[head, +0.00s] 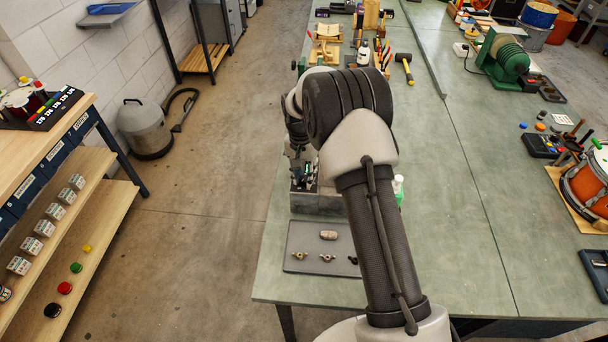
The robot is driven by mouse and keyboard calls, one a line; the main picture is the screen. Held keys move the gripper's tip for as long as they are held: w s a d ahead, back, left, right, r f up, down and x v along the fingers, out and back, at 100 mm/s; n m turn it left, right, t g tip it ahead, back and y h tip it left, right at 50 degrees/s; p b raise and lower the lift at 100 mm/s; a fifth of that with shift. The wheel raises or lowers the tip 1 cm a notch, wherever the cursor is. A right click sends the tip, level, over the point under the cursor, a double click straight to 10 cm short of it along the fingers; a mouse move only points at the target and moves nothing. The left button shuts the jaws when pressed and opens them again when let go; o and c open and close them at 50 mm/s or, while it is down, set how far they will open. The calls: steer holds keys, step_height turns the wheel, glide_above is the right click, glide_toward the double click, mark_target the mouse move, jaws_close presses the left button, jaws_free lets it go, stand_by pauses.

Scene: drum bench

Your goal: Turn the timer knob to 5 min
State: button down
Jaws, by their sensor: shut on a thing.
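My gripper (302,168) shows only in part, small and dark, below my wrist at the left edge of the green bench. It is down at a grey box-shaped unit (316,203), partly hidden behind my arm. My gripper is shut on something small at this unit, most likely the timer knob. The knob itself, its pointer and its minute marks cannot be made out from here, so its setting cannot be told.
A grey tray (303,240) with small fittings lies in front of the unit. A white and green bottle (398,188) stands right of my arm. A hammer (404,66) and other tools lie farther back. The bench's middle (450,190) is clear. A drum (587,185) stands at right.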

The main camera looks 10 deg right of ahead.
mark_target(302, 177)
steer(key=c, duration=1.3)
jaws_free()
step_height(302, 177, up, 12)
steer(key=shift+w+a, duration=0.15)
steer(key=shift+a, duration=0.1)
